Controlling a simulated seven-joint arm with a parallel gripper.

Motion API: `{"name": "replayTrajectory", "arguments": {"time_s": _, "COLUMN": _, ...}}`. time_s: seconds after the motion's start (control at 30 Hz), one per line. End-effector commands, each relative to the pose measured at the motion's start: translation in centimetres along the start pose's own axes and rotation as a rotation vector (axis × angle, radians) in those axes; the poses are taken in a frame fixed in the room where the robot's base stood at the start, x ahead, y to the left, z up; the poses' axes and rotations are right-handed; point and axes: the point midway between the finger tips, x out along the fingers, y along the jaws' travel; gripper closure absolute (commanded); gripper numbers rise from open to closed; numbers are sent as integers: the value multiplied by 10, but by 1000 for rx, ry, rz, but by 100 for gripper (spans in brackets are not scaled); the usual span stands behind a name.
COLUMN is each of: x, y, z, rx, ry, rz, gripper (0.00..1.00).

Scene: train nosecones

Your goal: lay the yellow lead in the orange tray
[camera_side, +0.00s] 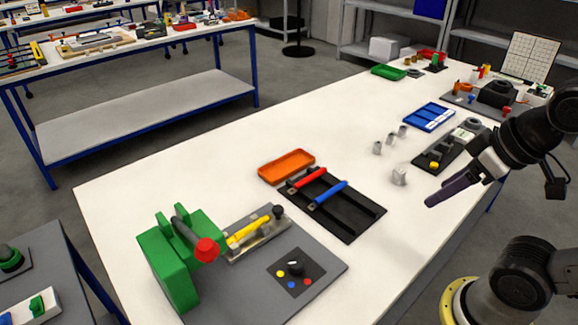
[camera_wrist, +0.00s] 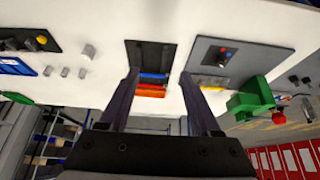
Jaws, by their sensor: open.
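The yellow lead (camera_side: 248,230) lies on a light grey metal fixture beside the green machine, at the near left of the table. It also shows in the wrist view (camera_wrist: 213,88). The orange tray (camera_side: 286,166) is empty and sits on the white table behind the black rack; in the wrist view it shows as an orange strip (camera_wrist: 150,94). My gripper (camera_side: 432,200) is open and empty, raised at the right of the table, well away from the lead and the tray. In the wrist view its two fingers are apart (camera_wrist: 158,75).
A black rack (camera_side: 355,221) holds a red lead (camera_side: 310,178) and a blue lead (camera_side: 331,192). The green machine (camera_side: 172,262) with a red knob stands left of the fixture. Small grey blocks (camera_side: 399,177) and a blue tray (camera_side: 429,117) lie farther right.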

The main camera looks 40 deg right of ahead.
Motion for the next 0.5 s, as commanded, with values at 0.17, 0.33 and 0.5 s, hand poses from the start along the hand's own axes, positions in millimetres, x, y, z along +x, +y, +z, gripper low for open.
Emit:
{"name": "replayTrajectory", "arguments": {"time_s": 0.17, "x": 0, "y": 0, "z": 0, "rx": 0, "ry": 0, "rz": 0, "gripper": 43}}
{"name": "replayTrajectory", "arguments": {"time_s": 0.33, "x": 0, "y": 0, "z": 0, "rx": -11, "ry": 0, "rz": 0, "gripper": 43}}
{"name": "replayTrajectory", "arguments": {"time_s": 0.5, "x": -5, "y": 0, "z": 1, "rx": -135, "ry": -16, "rz": -1, "gripper": 43}}
